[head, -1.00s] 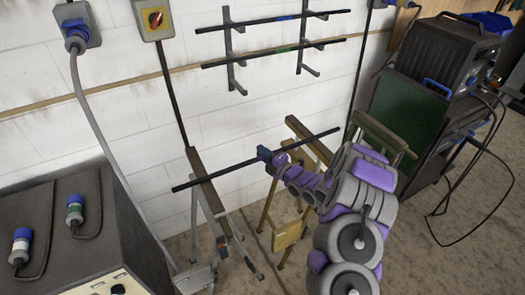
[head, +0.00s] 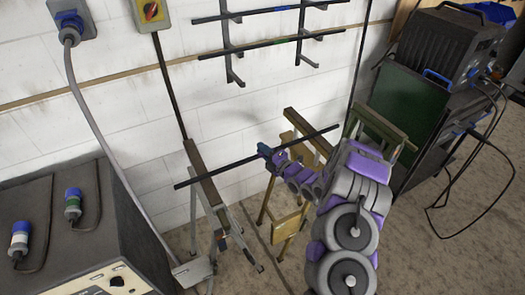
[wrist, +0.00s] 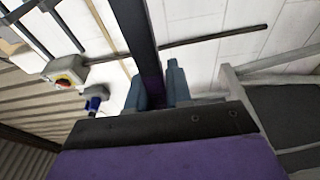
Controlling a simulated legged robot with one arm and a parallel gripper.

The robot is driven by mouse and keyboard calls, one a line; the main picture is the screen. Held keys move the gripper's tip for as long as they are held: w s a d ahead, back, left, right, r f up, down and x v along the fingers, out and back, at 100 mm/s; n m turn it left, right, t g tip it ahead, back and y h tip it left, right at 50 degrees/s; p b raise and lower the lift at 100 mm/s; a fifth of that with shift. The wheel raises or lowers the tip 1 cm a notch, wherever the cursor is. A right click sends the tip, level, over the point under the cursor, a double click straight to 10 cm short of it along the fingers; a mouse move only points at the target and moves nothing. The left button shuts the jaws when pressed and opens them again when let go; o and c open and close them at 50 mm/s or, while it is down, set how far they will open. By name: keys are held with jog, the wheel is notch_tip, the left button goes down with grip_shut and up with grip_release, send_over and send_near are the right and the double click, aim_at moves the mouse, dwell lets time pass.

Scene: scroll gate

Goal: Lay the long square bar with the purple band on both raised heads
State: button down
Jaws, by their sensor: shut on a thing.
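My gripper (head: 272,155) is shut on the long dark square bar (head: 225,169) near its middle. In the wrist view the bar (wrist: 133,30) runs between the two fingers, and a purple band (wrist: 152,88) shows there. The bar slants across the left raised head (head: 192,155) and the right raised head (head: 296,120), with its ends passing beyond both. My gripper is between the two heads, closer to the right one. I cannot tell whether the bar touches either head. The fingers hide part of the band.
A wall rack (head: 232,75) holds two similar bars, one blue-banded (head: 270,11) and one green-banded (head: 280,42). A dark cabinet (head: 130,255) stands at the left. An olive frame (head: 385,128), green panel (head: 405,100) and machine (head: 450,50) with loose cables are at the right.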

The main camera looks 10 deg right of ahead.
jog(key=shift+a+f, duration=0.15)
jog(key=c, duration=1)
grip_release()
jog(key=shift+o, duration=0.2)
jog(key=shift+f, duration=0.1)
jog(key=shift+s, duration=0.1)
jog(key=p+v, duration=0.3)
jog(key=v, duration=1.4)
